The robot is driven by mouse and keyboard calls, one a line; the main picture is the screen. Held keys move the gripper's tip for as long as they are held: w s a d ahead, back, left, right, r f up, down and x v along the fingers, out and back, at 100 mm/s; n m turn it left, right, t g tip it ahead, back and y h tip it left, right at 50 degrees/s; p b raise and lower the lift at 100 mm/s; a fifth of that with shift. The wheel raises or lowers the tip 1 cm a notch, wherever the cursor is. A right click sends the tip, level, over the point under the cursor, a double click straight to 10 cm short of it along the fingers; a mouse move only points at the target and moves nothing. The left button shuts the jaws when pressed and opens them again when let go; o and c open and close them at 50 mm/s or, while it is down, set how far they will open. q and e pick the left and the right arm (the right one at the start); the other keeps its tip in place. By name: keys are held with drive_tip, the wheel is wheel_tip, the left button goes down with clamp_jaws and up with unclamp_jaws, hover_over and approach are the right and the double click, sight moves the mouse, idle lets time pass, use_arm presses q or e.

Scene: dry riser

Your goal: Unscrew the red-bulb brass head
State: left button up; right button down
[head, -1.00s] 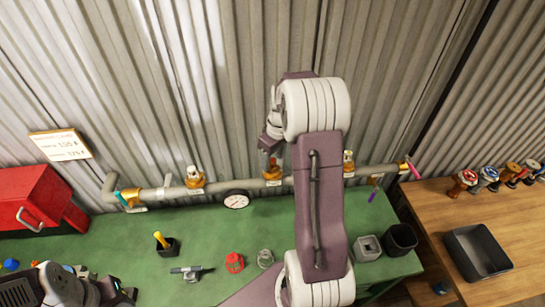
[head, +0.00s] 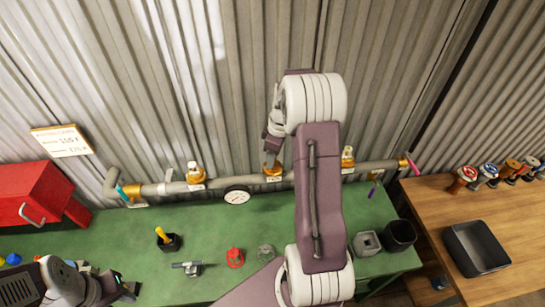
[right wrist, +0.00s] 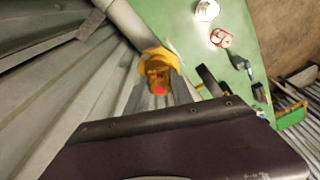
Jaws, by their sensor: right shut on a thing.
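The brass head with the red bulb (right wrist: 159,89) shows in the right wrist view, between the two fingers of my right gripper (right wrist: 160,98). The fingers are shut on it. In the head view my right gripper (head: 270,163) reaches down over the middle fitting (head: 272,177) on the grey pipe (head: 226,183) and hides the bulb. The head appears to sit on the pipe; whether its thread is loose I cannot tell. My left gripper (head: 126,290) is at the lower left, away from the pipe; its jaw state is unclear.
Brass heads with pale bulbs stand on the pipe at left (head: 195,175) and right (head: 347,158). A gauge (head: 237,197) sits by the pipe. The green bench holds a red cap (head: 234,258), a grey tool (head: 188,266) and a black holder (head: 400,235). A black tray (head: 476,248) is on the wooden table.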

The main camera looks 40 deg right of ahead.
drive_tip(key=shift+r+n, duration=0.1)
drive_tip(key=shift+n, duration=0.4)
drive_tip(key=n, duration=0.5)
drive_tip(key=shift+n+g+y+p, duration=0.3)
drive_tip(key=shift+n+g, duration=0.1)
drive_tip(key=n+p, duration=0.1)
drive_tip(key=n, duration=0.2)
drive_tip(key=shift+r, duration=0.2)
drive_tip(key=n, duration=0.2)
drive_tip(key=shift+f+n+g, duration=0.15)
drive_tip(key=shift+n+g, duration=0.15)
drive_tip(key=shift+g, duration=0.1)
drive_tip(key=c, duration=1.1)
unclamp_jaws()
